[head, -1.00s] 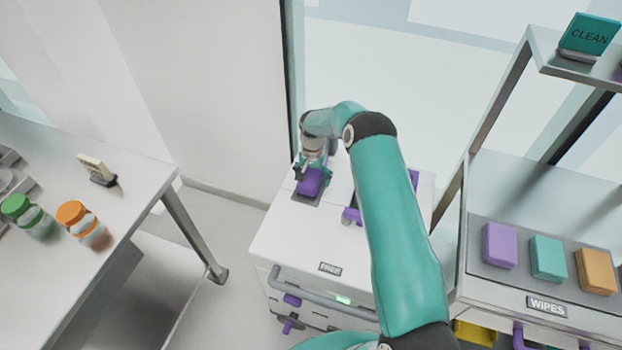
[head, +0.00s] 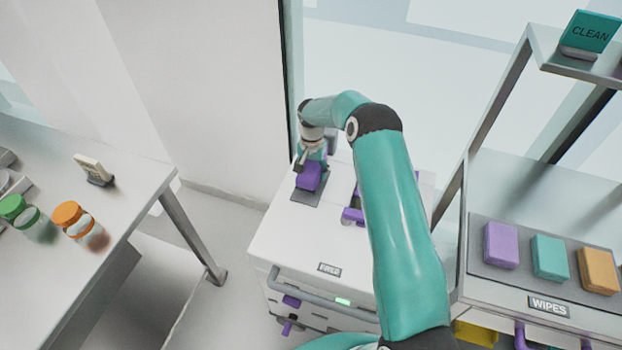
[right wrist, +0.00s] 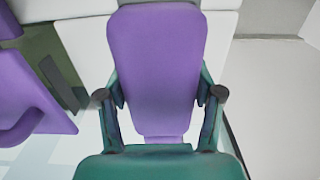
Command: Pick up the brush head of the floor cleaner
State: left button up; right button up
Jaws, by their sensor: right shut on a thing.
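A purple block (head: 309,176) with rounded corners is at the far left part of a white cart's top, at a dark grey pad (head: 305,197). I cannot tell from its shape alone whether it is the brush head. My right gripper (head: 312,164) is shut on it from the far side. In the right wrist view, the purple block (right wrist: 155,65) sits between the two teal fingers (right wrist: 160,100). Its underside is hidden, so any gap above the pad is unclear. My left gripper is not in view.
A second purple item (head: 352,215) is on the cart (head: 300,237), partly behind my right arm. At the right is a rack (head: 465,262) with purple, teal and orange wipes packs. At the left is a table (head: 130,180) with green-lidded and orange-lidded jars.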

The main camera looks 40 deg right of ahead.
aim_at(312, 165)
notch_tip(312, 165, up, 17)
jog(key=b, duration=0.2)
jog(key=shift+f, duration=0.1)
